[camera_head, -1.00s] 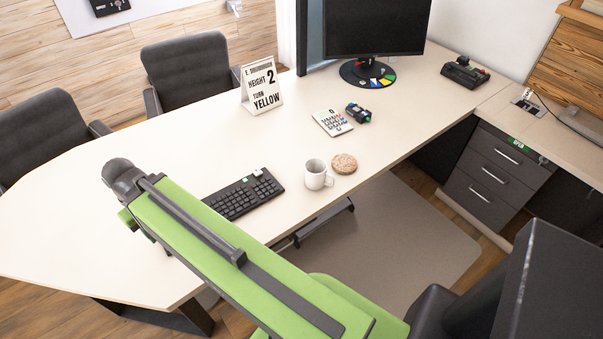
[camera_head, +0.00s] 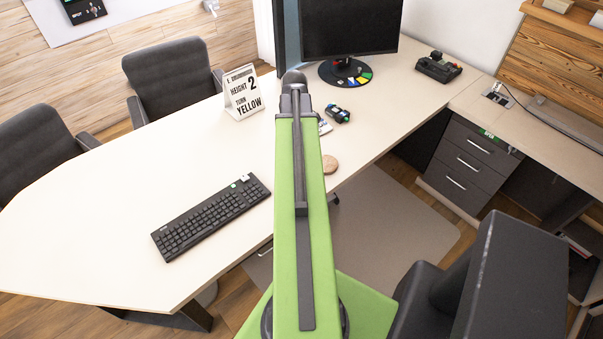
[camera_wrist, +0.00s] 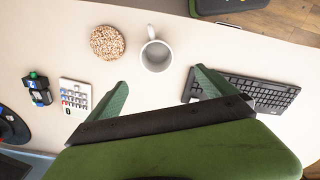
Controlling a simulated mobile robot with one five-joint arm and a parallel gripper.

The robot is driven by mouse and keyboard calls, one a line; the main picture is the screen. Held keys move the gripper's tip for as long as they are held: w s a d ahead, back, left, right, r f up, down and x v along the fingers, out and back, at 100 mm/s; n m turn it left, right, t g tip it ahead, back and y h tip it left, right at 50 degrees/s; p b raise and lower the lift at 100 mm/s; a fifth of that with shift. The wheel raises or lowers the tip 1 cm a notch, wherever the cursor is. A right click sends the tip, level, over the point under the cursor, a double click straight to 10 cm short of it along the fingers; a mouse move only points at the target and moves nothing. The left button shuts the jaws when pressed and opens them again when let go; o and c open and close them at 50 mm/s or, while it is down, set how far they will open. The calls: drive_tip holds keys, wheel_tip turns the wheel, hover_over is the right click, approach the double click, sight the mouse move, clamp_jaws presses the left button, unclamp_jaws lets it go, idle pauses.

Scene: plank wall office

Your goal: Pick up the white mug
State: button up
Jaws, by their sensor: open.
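The white mug (camera_wrist: 155,56) stands upright on the pale desk in the wrist view, with its handle toward the top of the picture. My gripper (camera_wrist: 160,78) is open and empty. Its two green fingers are spread below the mug in the picture, one to each side, and the mug lies just beyond the tips. I cannot tell the height of the fingers above the desk. In the head view my green arm covers the mug and the gripper.
A round speckled coaster (camera_wrist: 107,43) lies left of the mug, with a calculator (camera_wrist: 75,96) and a small dark object (camera_wrist: 38,88) farther left. A black keyboard (camera_wrist: 262,92) lies to the right. A monitor (camera_head: 349,27) and a sign (camera_head: 243,93) stand farther back.

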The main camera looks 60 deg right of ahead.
drive_tip(key=f+b, duration=0.4)
drive_tip(key=s+f+b, duration=0.1)
drive_tip(key=f+b, duration=0.3)
drive_tip(key=d+f+b, duration=0.1)
drive_tip(key=f+b, duration=0.3)
drive_tip(key=shift+s+d+f+b, duration=0.1)
drive_tip(key=shift+s+f+b, duration=0.05)
drive_tip(key=shift+s+b, duration=0.2)
drive_tip(key=f+b, duration=0.5)
drive_tip(key=shift+w+a, duration=0.15)
drive_tip(key=shift+a, duration=0.1)
drive_tip(key=shift+r, duration=0.1)
drive_tip(key=c, duration=1.8)
drive_tip(key=shift+r, duration=0.15)
